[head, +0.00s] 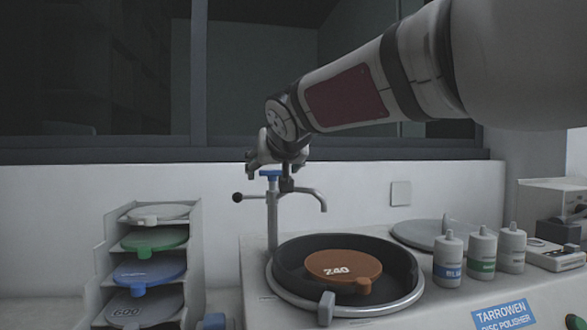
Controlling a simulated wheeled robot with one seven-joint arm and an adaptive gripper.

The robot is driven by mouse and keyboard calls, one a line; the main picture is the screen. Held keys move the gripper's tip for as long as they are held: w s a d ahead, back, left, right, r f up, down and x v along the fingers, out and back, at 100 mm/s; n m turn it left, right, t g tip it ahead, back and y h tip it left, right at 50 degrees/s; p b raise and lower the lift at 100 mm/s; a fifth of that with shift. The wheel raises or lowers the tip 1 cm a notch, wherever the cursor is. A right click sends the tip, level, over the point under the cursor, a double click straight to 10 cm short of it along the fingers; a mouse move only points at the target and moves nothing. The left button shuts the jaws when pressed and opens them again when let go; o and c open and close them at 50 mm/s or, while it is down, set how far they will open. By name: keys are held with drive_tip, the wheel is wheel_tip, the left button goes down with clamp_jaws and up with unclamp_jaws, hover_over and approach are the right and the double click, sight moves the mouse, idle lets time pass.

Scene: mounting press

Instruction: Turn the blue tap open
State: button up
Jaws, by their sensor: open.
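The blue tap (270,174) is a small blue handle on top of a thin grey post, behind the polisher bowl. A curved spout (317,194) reaches right from the post, and a lever with a dark ball end sticks out to the left. My gripper (267,170) points down and is open at the blue handle, with fingers showing to its left and right. I cannot tell whether they touch the handle. My gripper partly hides the top of the tap.
The polisher bowl (403,284) holds a brown disc (343,265) marked 240. A rack (194,225) of coloured discs stands left. Several capped bottles (447,262), a grey lid (419,230) and a device (553,254) stand right. A wall and window are behind.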

drive_tip(key=shift+w, duration=0.15)
drive_tip(key=shift+c, duration=0.6)
drive_tip(key=c, duration=1)
drive_tip(key=shift+c, duration=0.2)
